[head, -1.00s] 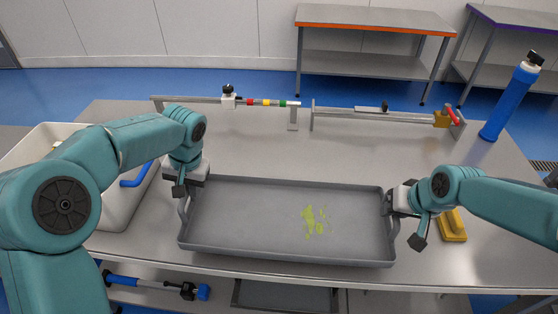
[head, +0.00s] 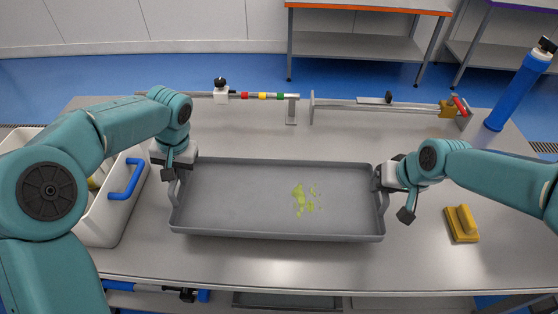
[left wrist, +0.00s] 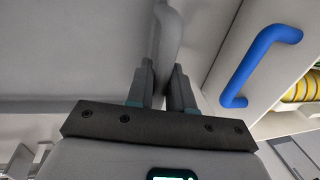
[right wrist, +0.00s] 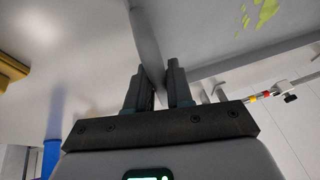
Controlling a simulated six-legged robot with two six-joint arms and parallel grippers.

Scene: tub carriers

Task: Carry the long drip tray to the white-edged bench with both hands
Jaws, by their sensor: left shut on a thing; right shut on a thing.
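The long grey drip tray (head: 245,205) has green spots on its floor, right of its middle. It is over the steel table in the head view, and I cannot tell whether it touches the top. My left gripper (head: 173,178) is shut on its left end handle, which shows between the fingers in the left wrist view (left wrist: 166,45). My right gripper (head: 384,185) is shut on the right end handle, seen in the right wrist view (right wrist: 146,45). No white-edged bench is in view.
A white tub (head: 105,215) with a blue handle (head: 127,180) stands left. A yellow scraper (head: 462,224) lies right. Rail fixtures (head: 290,110) line the table's far edge, with a blue cylinder (head: 519,90) at right. Beyond stand an orange-edged bench (head: 366,8) and a purple-edged bench (head: 518,13).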

